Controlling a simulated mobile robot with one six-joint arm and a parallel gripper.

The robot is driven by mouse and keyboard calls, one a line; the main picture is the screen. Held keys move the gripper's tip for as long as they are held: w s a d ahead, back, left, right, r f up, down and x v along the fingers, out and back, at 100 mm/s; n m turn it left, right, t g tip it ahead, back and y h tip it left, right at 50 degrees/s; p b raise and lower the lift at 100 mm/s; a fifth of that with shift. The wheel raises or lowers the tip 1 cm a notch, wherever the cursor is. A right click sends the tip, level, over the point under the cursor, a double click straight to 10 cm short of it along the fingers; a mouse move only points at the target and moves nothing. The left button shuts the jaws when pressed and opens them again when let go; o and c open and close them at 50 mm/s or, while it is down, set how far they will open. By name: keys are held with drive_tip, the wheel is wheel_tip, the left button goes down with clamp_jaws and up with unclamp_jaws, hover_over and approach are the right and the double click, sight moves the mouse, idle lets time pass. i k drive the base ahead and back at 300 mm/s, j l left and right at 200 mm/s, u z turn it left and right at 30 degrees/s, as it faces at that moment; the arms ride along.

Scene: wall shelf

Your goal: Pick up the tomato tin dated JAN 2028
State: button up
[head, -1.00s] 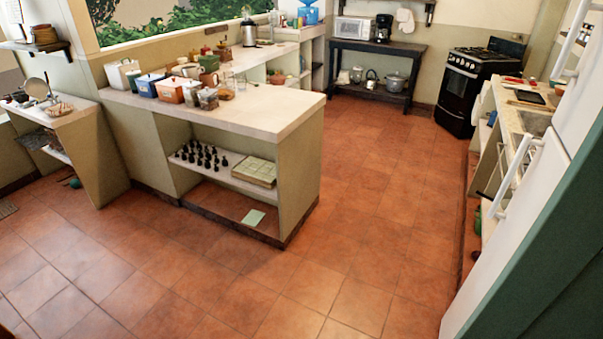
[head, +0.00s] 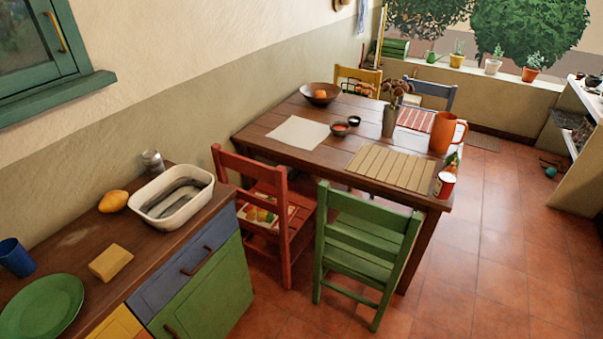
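My gripper is not in view.
Red (head: 282,215) and green (head: 368,235) chairs stand at the table's near side. An orange pitcher (head: 443,132) stands behind the tin. The counter holds a white basin (head: 150,208) and a green plate (head: 40,308). Tiled floor at right (head: 500,250) is clear.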

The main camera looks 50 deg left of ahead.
sight(446, 182)
drive_tip(key=u, duration=0.85)
drive_tip(key=i+j, duration=0.4)
drive_tip(key=i, duration=0.25)
drive_tip(key=i+j+z, duration=0.15)
drive_tip(key=i+j, duration=0.3)
drive_tip(key=i, duration=0.2)
drive_tip(key=i+j, duration=0.5)
drive_tip(key=i+l+z, duration=0.05)
drive_tip(key=i, duration=0.05)
